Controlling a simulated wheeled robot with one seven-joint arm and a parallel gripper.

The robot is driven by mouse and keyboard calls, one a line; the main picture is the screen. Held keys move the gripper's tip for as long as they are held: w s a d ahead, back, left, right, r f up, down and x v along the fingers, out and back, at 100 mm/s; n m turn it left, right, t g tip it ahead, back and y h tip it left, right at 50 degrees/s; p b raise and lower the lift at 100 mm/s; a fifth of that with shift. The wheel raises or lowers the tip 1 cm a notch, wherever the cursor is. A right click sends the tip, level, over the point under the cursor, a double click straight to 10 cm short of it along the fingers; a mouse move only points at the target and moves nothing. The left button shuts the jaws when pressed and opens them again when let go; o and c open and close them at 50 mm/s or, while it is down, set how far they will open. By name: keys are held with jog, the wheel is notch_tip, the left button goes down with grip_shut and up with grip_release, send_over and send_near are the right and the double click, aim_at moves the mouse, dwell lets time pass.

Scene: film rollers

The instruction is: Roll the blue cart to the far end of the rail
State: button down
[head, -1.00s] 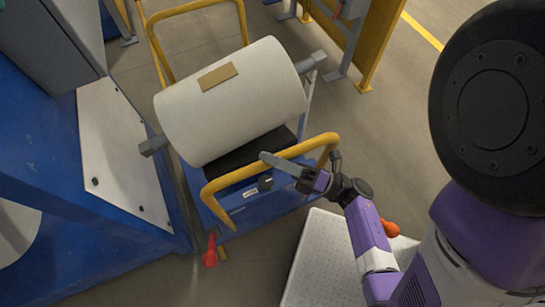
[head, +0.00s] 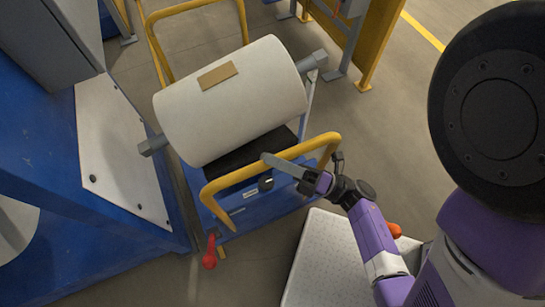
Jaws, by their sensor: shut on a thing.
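The blue cart (head: 262,213) stands in the middle of the head view, with a large white film roll (head: 232,105) lying across it on a grey shaft. A tan label sits on the roll. The cart has a yellow handle (head: 222,185) at its near end and another yellow frame at its far end. My gripper (head: 288,165) is at the right part of the near handle, shut on it. One long grey finger lies along the handle; the other finger is mostly hidden. The rail (head: 193,195) shows as a thin strip on the floor left of the cart, mostly hidden.
A blue machine (head: 95,210) with a pale side panel stands close on the left. A red-knobbed lever (head: 209,257) is at the cart's near left corner. A yellow barrier (head: 372,45) on grey posts stands at the back right. Open floor lies right of the cart.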

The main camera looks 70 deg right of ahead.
jog(key=shift+s+a, duration=0.3)
jog(key=shift+a, duration=0.05)
jog(key=c, duration=1.2)
grip_release()
jog(key=shift+o, duration=0.2)
jog(key=shift+s+f, duration=0.2)
jog(key=shift+s, duration=0.1)
jog(key=b+v, duration=0.3)
jog(key=v, duration=0.4)
jog(key=shift+s+r, duration=0.1)
